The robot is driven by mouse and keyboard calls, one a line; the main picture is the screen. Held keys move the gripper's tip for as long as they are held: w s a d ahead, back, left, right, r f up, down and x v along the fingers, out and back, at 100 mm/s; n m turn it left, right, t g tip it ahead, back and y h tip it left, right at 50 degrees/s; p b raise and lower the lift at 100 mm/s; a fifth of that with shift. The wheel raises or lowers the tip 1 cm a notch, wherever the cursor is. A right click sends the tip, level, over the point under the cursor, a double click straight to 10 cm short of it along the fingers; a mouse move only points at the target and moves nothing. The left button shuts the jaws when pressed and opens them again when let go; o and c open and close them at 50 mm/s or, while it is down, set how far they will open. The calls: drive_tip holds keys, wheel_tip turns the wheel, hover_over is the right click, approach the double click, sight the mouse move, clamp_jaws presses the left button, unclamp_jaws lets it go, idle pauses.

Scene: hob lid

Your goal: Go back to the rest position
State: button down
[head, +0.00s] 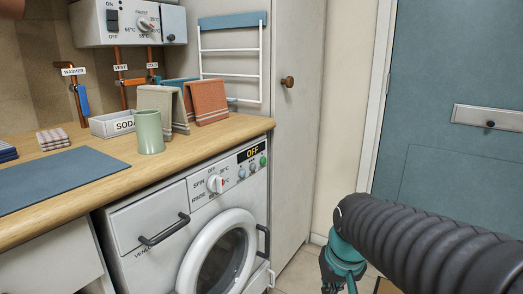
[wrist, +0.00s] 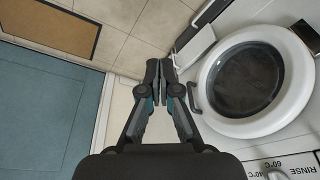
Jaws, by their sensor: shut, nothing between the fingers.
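My arm reaches in from the right edge of the head view in a black ribbed sleeve. Its teal end (head: 343,262) hangs down at the bottom edge, right of the washing machine (head: 150,215), and is partly cut off there. In the wrist view my gripper (wrist: 159,70) is shut and empty, its black fingertips together. It appears over the tiled floor beside the machine's round door (wrist: 248,80). I cannot tell how far the fingers are from the machine.
A tall cupboard (head: 298,130) and a blue door (head: 450,70) stand behind. A brown doormat (wrist: 50,25) lies on the floor.

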drive_tip(key=s+d+r+t, duration=0.1)
drive_tip(key=s+r+t, duration=0.1)
drive_tip(key=s, duration=0.9)
drive_tip(key=shift+d+t, duration=0.3)
drive_tip(key=shift+d, duration=0.1)
drive_tip(key=shift+a, duration=0.1)
